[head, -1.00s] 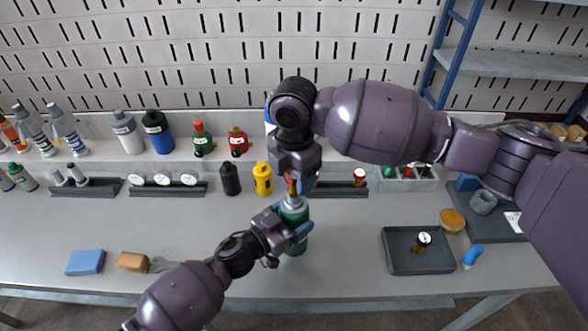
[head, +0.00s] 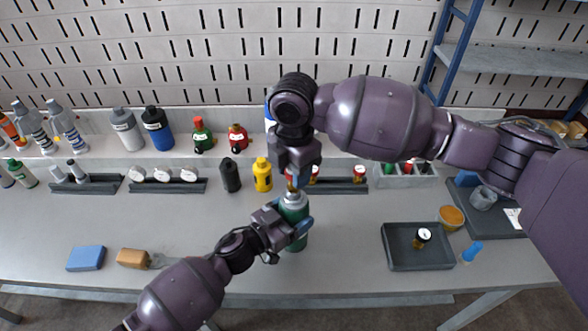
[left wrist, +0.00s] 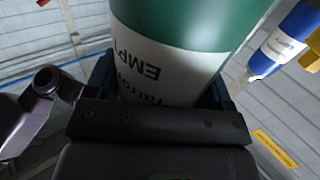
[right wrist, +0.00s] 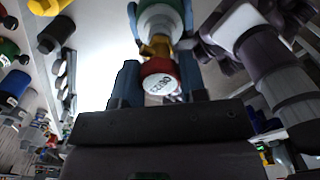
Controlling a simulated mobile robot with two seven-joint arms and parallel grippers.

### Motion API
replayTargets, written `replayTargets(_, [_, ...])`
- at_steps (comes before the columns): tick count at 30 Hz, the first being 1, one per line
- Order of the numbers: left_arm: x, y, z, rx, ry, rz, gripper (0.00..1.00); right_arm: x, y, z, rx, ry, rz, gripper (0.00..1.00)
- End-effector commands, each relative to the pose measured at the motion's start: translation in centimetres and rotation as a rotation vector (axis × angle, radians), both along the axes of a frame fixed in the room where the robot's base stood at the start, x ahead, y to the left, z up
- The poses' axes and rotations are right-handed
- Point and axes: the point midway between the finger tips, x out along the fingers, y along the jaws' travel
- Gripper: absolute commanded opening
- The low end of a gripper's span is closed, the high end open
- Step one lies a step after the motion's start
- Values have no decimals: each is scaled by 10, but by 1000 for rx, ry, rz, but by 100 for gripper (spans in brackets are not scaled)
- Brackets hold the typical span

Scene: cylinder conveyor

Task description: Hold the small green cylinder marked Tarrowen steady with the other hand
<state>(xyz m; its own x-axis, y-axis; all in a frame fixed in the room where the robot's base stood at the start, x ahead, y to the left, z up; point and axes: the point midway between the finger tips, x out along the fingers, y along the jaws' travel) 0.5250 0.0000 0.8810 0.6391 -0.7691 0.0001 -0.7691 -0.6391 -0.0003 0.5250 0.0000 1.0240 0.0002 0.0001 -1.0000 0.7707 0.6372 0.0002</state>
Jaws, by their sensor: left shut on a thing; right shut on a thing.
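The small green cylinder (head: 297,241) stands upright on the bench in the head view. Its white label (left wrist: 172,68) shows in the left wrist view, upside down, with part of "Tarrowen" and "EMP" readable. My left gripper (head: 290,222) is shut around the cylinder's side. My right gripper (head: 298,181) is above the cylinder's top, shut on a red fitting with a white dated face (right wrist: 162,84). In the right wrist view, a brass part (right wrist: 156,48) lies between that fitting and the cylinder. Whether they are joined is unclear.
A dark tray (head: 397,264) with a small gauge is at the right, beside a blue-handled object (head: 472,251). A blue block (head: 86,258) and a tan-handled brush (head: 132,258) lie at the left. Black and yellow cylinders (head: 263,175) stand just behind.

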Motion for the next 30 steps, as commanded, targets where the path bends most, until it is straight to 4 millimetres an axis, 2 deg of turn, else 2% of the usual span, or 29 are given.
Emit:
replayTargets(13, [0,0,0,1,1,1,47,0,0,-1,1,1,-445,6])
replayTargets(26, [0,1,0,1,1,1,47,0,0,-1,0,0,-504,6])
replayTargets(30, [0,1,0,1,1,1,47,0,0,-1,0,1,-602,6])
